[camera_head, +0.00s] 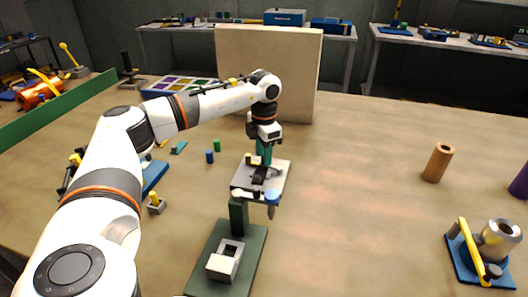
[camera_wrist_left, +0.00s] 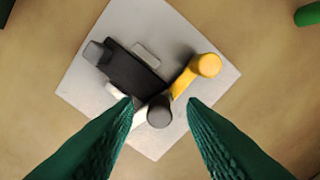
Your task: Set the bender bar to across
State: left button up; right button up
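The bender is a pale grey square plate (camera_wrist_left: 100,45) with a dark block (camera_wrist_left: 135,68), a grey round post (camera_wrist_left: 160,112) and a yellow bar with a round knob (camera_wrist_left: 206,65). In the left wrist view the yellow bar runs from near the post up and right to its knob. My right gripper is out of view.
A blue fixture with a yellow lever (camera_head: 468,240) and a brown cylinder (camera_head: 437,163) are at right. A tan panel (camera_head: 285,70) stands behind. Small blue (camera_head: 210,157) and green (camera_head: 217,145) cylinders are left. The right-middle table is clear.

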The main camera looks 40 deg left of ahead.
pick_arm(q)
jog(key=shift+c, duration=0.6)
grip_shut()
jog(key=shift+s+d+r+n+p, duration=0.1)
jog(key=shift+s+n+p, duration=0.35)
jog(key=shift+n, duration=0.35)
jog(key=shift+s+d+n, duration=0.15)
jog(key=shift+s+n, duration=0.05)
jog(key=shift+n, duration=0.6)
jog(key=shift+o, duration=0.6)
grip_release()
